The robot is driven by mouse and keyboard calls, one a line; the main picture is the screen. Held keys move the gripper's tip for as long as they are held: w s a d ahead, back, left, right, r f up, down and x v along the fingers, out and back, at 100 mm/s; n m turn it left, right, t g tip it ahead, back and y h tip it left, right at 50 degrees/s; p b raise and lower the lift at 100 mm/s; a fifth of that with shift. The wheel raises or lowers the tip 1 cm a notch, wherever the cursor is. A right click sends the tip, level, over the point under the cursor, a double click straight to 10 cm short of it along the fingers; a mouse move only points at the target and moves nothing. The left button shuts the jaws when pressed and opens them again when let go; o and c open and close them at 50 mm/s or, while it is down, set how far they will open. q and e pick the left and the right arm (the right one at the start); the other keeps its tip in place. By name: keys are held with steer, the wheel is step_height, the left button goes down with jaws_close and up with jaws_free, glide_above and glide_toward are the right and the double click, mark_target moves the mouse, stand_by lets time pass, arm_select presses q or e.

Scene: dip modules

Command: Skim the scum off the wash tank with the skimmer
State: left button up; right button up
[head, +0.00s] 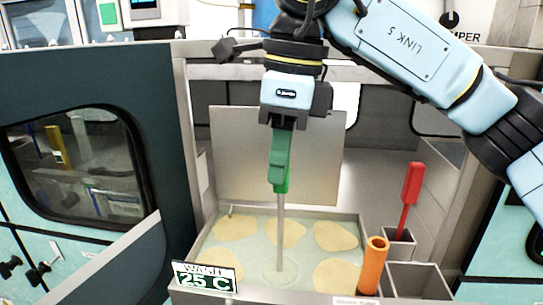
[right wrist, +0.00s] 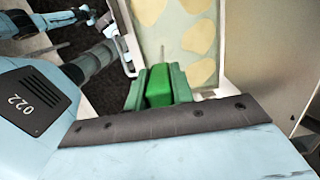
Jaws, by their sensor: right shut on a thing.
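My right gripper (head: 281,158) is shut on the green handle of the skimmer (head: 280,225). The tool hangs upright, and its thin grey shaft reaches down into the middle of the wash tank (head: 357,222). A faint round shape shows at the shaft's lower end; I cannot tell how deep it sits. Several pale yellow scum patches (head: 335,236) float around the shaft, apart from it. In the right wrist view the green handle (right wrist: 158,86) sits between the fingers, with scum patches (right wrist: 190,38) beyond.
A "WASH 25 C" sign (head: 205,277) is at the front left. A panel (head: 275,150) rises behind the tank.

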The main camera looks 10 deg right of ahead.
steer(key=s+d+b, duration=0.1)
steer(key=s+d, duration=0.2)
steer(key=d, duration=0.6)
steer(key=shift+b, duration=0.3)
stand_by(0.9)
steer(key=shift+d, duration=0.1)
steer(key=w+d+p, duration=0.2)
steer(key=w+p, duration=0.1)
steer(key=w, duration=0.5)
steer(key=shift+d+p, duration=0.3)
steer(key=shift+p, duration=0.1)
stand_by(0.5)
steer(key=shift+a, duration=0.15)
